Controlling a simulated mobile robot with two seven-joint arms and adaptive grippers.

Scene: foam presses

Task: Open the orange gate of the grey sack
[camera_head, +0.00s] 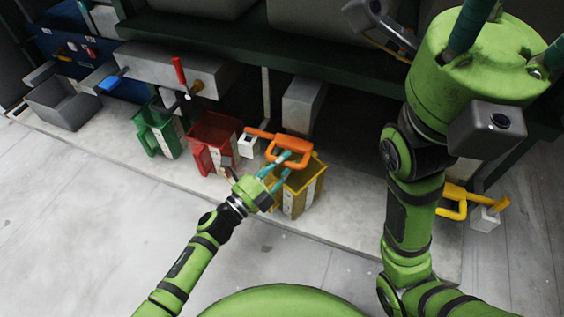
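An orange loop handle (290,150), which looks like the orange gate, sits above a yellow bin (311,185) near the middle of the head view. My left gripper (288,164) reaches it from the lower left. Its two teal fingers are apart, with the tips at the lower edge of the handle; whether they touch it I cannot tell. Large grey bodies hang at the top edge, one of them (315,14) above the handle; it may be the grey sack. My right gripper (510,35) is large and close at the top right, its teal fingers wide apart and tips out of frame.
A red bin (213,145) and a green bin (160,132) stand left of the yellow one. A red lever (180,72) rises behind them. A grey open box (64,102) is at far left. A yellow handle (455,198) lies at right. The floor (80,220) in front is clear.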

